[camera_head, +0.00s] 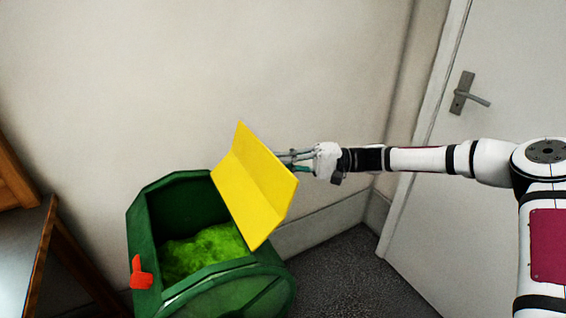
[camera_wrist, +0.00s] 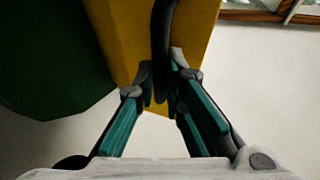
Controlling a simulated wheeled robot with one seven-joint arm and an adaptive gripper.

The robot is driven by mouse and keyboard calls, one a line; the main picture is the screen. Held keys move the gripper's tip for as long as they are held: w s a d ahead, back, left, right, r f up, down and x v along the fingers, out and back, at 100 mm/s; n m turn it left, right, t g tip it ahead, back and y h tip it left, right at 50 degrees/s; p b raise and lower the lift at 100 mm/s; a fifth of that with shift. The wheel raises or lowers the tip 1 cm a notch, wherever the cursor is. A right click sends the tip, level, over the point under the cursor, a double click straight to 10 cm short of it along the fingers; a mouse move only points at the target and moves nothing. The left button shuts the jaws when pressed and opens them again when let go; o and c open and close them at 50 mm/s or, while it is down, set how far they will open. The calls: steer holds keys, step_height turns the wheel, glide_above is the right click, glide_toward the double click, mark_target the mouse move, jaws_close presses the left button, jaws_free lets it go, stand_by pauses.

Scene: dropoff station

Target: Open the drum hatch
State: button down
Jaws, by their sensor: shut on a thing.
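The drum (camera_head: 225,292) is green and stands against the wall at the lower left of the head view. Its yellow hatch (camera_head: 248,190) is raised and tilted, leaving the drum's opening uncovered with bright green material (camera_head: 203,252) inside. My gripper (camera_head: 290,157) is at the right side of the hatch, its fingers partly hidden behind the panel. In the wrist view my gripper (camera_wrist: 163,92) is shut on a dark curved handle (camera_wrist: 160,45) in front of the yellow hatch (camera_wrist: 125,35). The green drum (camera_wrist: 50,60) fills the upper left there.
A red latch-like piece (camera_head: 140,273) sits on the drum's left front edge. A wooden table (camera_head: 25,240) stands at the left. A white door (camera_head: 480,190) with a lever handle is at the right. Dark floor (camera_head: 350,275) is clear right of the drum.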

mark_target(272, 155)
steer(key=shift+s+a+r+n+h+p, duration=0.15)
steer(key=shift+s+a+r+h+p, duration=0.15)
steer(key=shift+r+p, duration=0.25)
steer(key=shift+s+a+r+n+h+p, duration=0.2)
steer(key=shift+a+r+h+p, duration=0.1)
steer(key=shift+r+p, duration=0.25)
steer(key=shift+s+a+r+t+h+p, duration=0.35)
steer(key=shift+a+r+h+p, duration=0.2)
steer(key=shift+p, duration=0.35)
steer(key=shift+f, duration=0.15)
steer(key=c, duration=1.7)
jaws_free()
steer(key=shift+o, duration=0.2)
steer(key=v, duration=1.2)
